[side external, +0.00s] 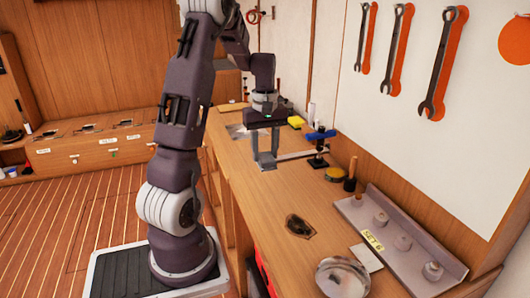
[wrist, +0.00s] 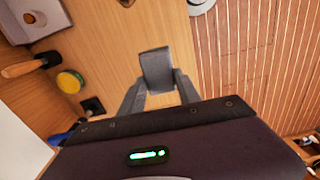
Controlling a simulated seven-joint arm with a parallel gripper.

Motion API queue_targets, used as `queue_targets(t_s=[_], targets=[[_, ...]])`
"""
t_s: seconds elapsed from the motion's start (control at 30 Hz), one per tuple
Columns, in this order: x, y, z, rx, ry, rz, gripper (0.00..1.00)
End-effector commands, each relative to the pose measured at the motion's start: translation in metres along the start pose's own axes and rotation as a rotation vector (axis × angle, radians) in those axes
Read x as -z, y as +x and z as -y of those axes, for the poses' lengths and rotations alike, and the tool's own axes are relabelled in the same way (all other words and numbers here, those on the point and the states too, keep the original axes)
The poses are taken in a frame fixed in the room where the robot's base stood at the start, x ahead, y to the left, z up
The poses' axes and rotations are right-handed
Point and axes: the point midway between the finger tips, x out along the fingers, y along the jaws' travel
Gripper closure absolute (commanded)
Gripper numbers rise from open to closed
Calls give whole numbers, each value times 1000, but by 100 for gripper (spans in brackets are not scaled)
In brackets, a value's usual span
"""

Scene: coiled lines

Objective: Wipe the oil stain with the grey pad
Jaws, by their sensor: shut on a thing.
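The grey pad (wrist: 155,68) is between the two fingers of my gripper (wrist: 158,84), which is shut on it. In the side external view, my gripper (side external: 266,150) points down over the bench, with the grey pad (side external: 267,162) low between its fingers; I cannot tell whether the pad touches the wood. The oil stain (side external: 299,226) is a dark, irregular patch on the bench, nearer the camera than the pad and apart from it. In the wrist view, only a bit of the stain (wrist: 126,2) shows at the top edge.
A grey rack (side external: 403,228) with several knobbed pieces lines the wall side. The bench between pad and stain is clear.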

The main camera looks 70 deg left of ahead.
Motion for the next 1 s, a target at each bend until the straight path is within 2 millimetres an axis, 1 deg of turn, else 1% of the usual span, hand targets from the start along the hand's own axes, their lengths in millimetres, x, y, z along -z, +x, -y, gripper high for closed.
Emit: queue_targets(t_s=[0.07,0.13,0.27,0.3,0.4,0.5,0.77,1.0], targets=[[-3,1,-2,0,2,0,93],[-14,3,-8,1,6,1,93],[-53,10,-24,2,11,2,93],[-66,12,-29,1,11,2,93],[-93,18,-36,1,7,2,93],[-107,21,-38,1,4,0,93],[-109,32,-38,2,0,1,93],[-109,53,-38,2,-1,2,93]])
